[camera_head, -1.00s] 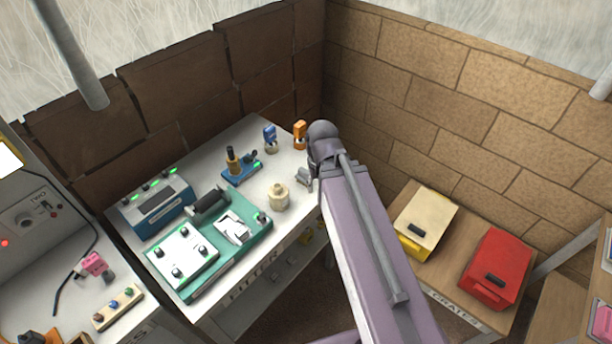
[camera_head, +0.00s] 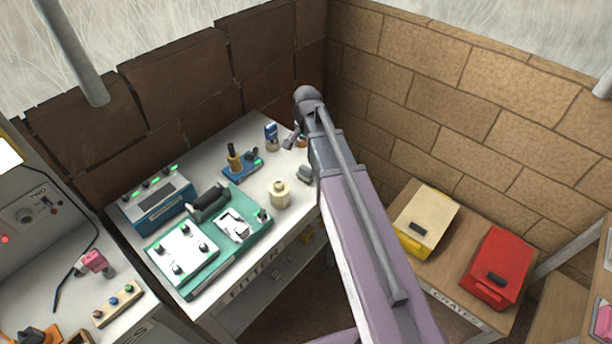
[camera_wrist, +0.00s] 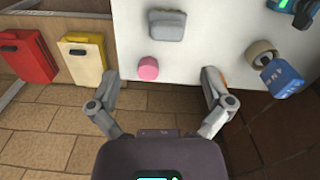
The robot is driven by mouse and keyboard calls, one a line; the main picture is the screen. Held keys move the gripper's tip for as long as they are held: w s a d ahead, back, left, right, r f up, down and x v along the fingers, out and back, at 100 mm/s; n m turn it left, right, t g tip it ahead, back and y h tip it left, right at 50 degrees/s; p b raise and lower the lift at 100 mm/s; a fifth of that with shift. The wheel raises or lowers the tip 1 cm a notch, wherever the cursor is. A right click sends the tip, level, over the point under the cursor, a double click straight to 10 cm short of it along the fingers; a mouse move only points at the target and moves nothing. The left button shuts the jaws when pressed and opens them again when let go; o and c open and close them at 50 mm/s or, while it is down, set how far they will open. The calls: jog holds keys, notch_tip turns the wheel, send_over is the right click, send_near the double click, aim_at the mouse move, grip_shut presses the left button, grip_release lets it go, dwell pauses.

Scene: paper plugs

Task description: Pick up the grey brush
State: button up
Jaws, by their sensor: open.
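A grey block with rounded edges, which looks like the grey brush (camera_wrist: 168,25), lies on the white table top at the top of the wrist view. In the head view, it shows (camera_head: 305,174) just left of my arm, partly hidden by it. My gripper (camera_wrist: 161,84) is open and empty, its fingers wide apart. It is over the table's edge, and the brush lies beyond the fingertips, apart from them. In the head view, only part of my gripper (camera_head: 290,138) shows, near the table's far corner.
A small pink round piece (camera_wrist: 148,69) lies between the brush and my fingers. A blue tool (camera_wrist: 280,78) stands right of my right finger; an orange thing (camera_head: 302,142) is mostly hidden. A cream pot (camera_head: 280,195) and a green machine (camera_head: 200,250) share the table. Brick walls close the corner.

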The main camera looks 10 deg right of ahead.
aim_at(306, 174)
jog(key=shift+w+m, duration=0.5)
jog(key=shift+w, duration=0.3)
jog(key=shift+f, duration=0.2)
notch_tip(306, 174, down, 8)
jog(key=b, duration=0.8)
jog(key=shift+f+b, duration=0.15)
jog(key=shift+b, duration=0.2)
jog(key=shift+f, duration=0.1)
jog(key=shift+f+b, duration=2.5)
jog(key=shift+b, duration=0.1)
jog(key=c, duration=0.9)
